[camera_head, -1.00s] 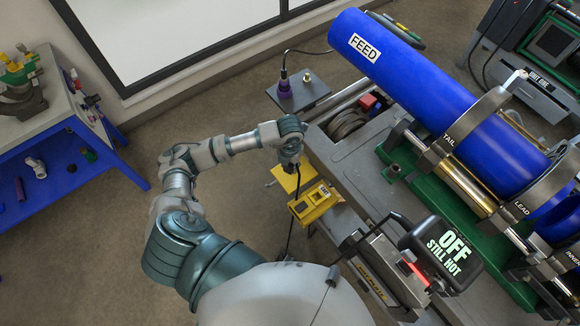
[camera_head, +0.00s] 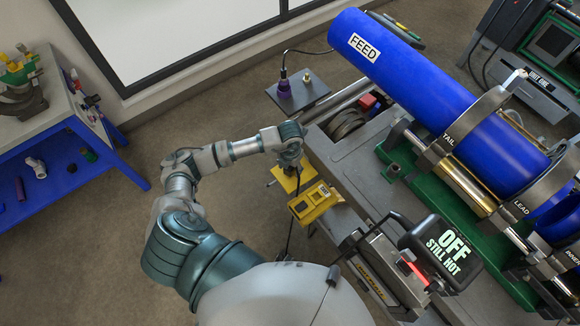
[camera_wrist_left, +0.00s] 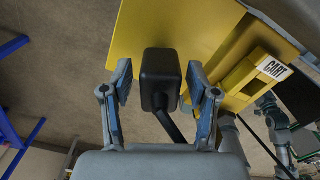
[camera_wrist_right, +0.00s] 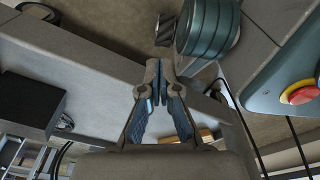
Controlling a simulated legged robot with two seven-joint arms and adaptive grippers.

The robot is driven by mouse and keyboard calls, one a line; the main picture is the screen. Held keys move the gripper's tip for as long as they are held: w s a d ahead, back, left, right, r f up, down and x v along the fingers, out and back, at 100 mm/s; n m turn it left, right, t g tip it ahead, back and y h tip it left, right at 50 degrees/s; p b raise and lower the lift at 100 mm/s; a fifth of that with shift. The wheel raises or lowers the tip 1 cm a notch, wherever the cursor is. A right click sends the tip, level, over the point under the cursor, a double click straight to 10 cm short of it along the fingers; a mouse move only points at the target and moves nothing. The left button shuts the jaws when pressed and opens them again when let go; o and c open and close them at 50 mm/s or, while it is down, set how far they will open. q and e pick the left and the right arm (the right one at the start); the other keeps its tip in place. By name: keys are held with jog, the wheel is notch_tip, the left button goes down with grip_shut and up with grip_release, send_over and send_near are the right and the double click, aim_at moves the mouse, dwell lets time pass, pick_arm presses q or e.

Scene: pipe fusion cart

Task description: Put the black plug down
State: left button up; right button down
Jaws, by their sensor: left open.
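The black plug (camera_wrist_left: 160,78) is a dark block with a cable trailing from it, seen in the left wrist view over a yellow plate (camera_wrist_left: 165,25). My left gripper (camera_wrist_left: 159,82) is open, with one finger on each side of the plug and a visible gap on both sides. In the head view my left gripper (camera_head: 290,161) is above the yellow plate (camera_head: 283,179), and it hides the plug there. My right gripper (camera_wrist_right: 159,72) shows only in the right wrist view, with its fingertips together and nothing seen between them.
A yellow holder labelled CART (camera_head: 315,201) is beside the plate. A small grey shelf (camera_head: 312,99) with a purple plug (camera_head: 283,88) is farther back. The heater marked OFF STILL HOT (camera_head: 445,250) and the blue FEED pipe (camera_head: 430,90) are to the right. Open floor lies left.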

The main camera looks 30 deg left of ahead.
pick_arm(q)
jog(key=shift+r, duration=0.1)
pick_arm(e)
jog(key=shift+w+r, duration=0.1)
pick_arm(q)
notch_tip(320, 180, up, 11)
jog(key=shift+f+p, duration=0.1)
jog(key=shift+p, duration=0.25)
jog(key=shift+r, duration=0.55)
pick_arm(e)
jog(key=shift+s+d+f, duration=0.1)
jog(key=shift+s+f, duration=0.35)
jog(key=shift+s, duration=0.35)
jog(key=shift+s, duration=0.3)
